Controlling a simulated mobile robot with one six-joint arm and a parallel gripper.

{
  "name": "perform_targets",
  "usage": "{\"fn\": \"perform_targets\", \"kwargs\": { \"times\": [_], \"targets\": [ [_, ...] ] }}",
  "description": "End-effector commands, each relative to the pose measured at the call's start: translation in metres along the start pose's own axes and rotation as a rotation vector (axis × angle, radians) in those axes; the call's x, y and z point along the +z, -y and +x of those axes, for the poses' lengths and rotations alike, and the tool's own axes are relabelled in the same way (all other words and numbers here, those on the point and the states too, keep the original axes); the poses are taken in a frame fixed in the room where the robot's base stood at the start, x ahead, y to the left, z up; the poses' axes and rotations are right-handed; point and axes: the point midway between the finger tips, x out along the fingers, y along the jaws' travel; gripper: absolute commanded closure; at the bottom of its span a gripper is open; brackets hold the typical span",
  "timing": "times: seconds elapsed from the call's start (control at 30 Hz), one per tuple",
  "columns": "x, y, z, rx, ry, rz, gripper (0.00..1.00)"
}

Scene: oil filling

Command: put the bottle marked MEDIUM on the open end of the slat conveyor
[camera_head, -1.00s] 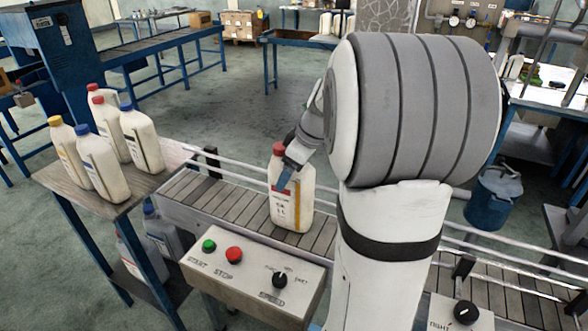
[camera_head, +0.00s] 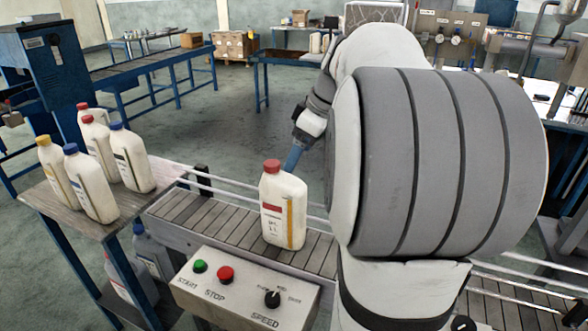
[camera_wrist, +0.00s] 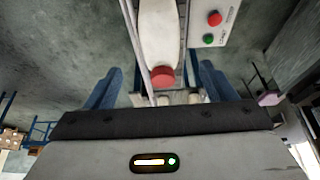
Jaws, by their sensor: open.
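A white bottle with a red cap (camera_head: 283,212) stands upright on the slat conveyor (camera_head: 193,217), near its left, open end. Its label has a red band and a yellow strip; I cannot read the wording. My gripper (camera_wrist: 159,82) is open. In the head view one blue finger (camera_head: 293,157) shows just behind the bottle's right shoulder, and my arm hides the rest. In the wrist view the same bottle and its red cap (camera_wrist: 162,76) appear beyond and between the spread fingers, with no grip on it.
A side table (camera_head: 47,203) at left holds several white bottles with yellow, blue and red caps; grey bottles (camera_head: 153,255) stand below. A control box (camera_head: 246,291) with buttons and a speed knob is in front of the conveyor. A rail (camera_head: 222,188) runs along the conveyor's far side.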

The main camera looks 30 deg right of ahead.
Motion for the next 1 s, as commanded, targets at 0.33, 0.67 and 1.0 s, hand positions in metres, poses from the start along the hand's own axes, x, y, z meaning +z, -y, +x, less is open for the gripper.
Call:
{"fn": "perform_targets", "kwargs": {
  "times": [0.33,0.67,1.0],
  "targets": [
    [-0.004,0.051,0.019,0.009,0.058,0.12,0.22],
    [0.04,0.192,0.089,0.149,0.155,0.49,0.22],
    [0.073,0.227,0.114,0.213,0.139,0.629,0.22]
  ]
}}
